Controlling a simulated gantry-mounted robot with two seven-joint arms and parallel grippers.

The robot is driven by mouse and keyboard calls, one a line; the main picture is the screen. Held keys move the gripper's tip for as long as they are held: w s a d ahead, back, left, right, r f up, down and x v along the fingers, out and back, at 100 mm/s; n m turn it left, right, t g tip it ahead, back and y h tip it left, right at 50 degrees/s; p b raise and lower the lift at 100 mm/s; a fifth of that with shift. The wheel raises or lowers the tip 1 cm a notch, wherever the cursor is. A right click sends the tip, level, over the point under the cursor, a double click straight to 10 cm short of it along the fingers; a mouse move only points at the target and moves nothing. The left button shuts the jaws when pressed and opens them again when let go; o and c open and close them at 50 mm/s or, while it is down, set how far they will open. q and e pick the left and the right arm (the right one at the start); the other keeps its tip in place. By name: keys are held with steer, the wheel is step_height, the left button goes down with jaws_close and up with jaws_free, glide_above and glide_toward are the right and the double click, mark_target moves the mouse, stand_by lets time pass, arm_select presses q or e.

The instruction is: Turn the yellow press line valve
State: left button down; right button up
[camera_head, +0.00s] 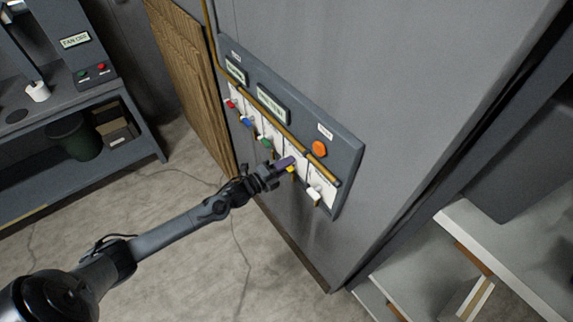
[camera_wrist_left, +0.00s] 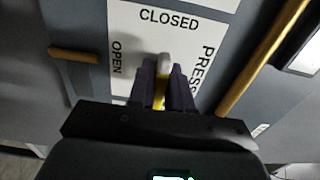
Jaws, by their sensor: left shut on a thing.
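The yellow press line valve (camera_head: 290,169) is on a wall panel (camera_head: 347,150), at my left gripper's fingertips. In the left wrist view its yellow lever (camera_wrist_left: 159,98) stands between the two dark fingers, its pale tip pointing up toward the word CLOSED. The word OPEN is on the left of the white label plate (camera_wrist_left: 135,42), and PRESS runs down its right side. My left gripper (camera_head: 286,163) is shut on the lever; the fingers hide part of it and its pivot. My right gripper is in neither view.
On the panel are a red valve (camera_head: 231,103), a blue valve (camera_head: 246,121), a green valve (camera_head: 265,142), a white valve (camera_head: 314,193) and an orange button (camera_head: 319,149). A brass pipe (camera_head: 283,117) crosses above the valves. A workbench (camera_head: 90,98) stands left; the floor between is clear.

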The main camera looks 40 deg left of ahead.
arm_select(q)
steer(key=n+p, duration=0.1)
steer(key=n, duration=0.2)
steer(key=shift+n, duration=0.3)
steer(key=n+p, duration=0.2)
steer(key=n, duration=0.3)
steer(key=shift+n, duration=0.3)
steer(key=n+p, duration=0.1)
steer(key=n, duration=0.4)
steer(key=shift+n+p, duration=0.75)
steer(key=shift+n, duration=1.15)
steer(key=c, duration=1.2)
jaws_free()
steer(key=shift+o, duration=0.2)
steer(key=shift+s, duration=0.1)
